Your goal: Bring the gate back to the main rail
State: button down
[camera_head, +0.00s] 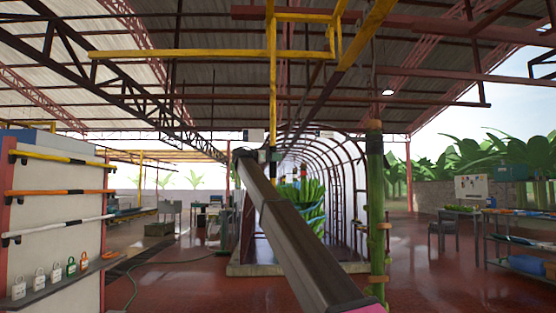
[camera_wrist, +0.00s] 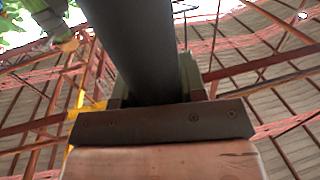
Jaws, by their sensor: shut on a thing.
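Yellow overhead rail pieces hang under the roof in the head view. One long yellow bar (camera_head: 180,55) runs level across the left. Another yellow rail (camera_head: 368,34) slants up to the right.
A green-wrapped post (camera_head: 375,200) stands close on the right. Green hanging stems (camera_head: 312,200) are behind my arm by an arched frame. A tool board (camera_head: 55,215) stands at left, and a table with shelves (camera_head: 520,250) at right. Red floor on both sides is mostly clear.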

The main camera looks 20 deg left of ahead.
jog(key=shift+a, duration=0.2)
jog(key=c, duration=0.7)
grip_release()
jog(key=shift+a, duration=0.1)
jog(key=shift+s, duration=0.1)
jog(key=v, duration=1)
jog(key=shift+s+a, duration=0.15)
jog(key=shift+a, duration=0.2)
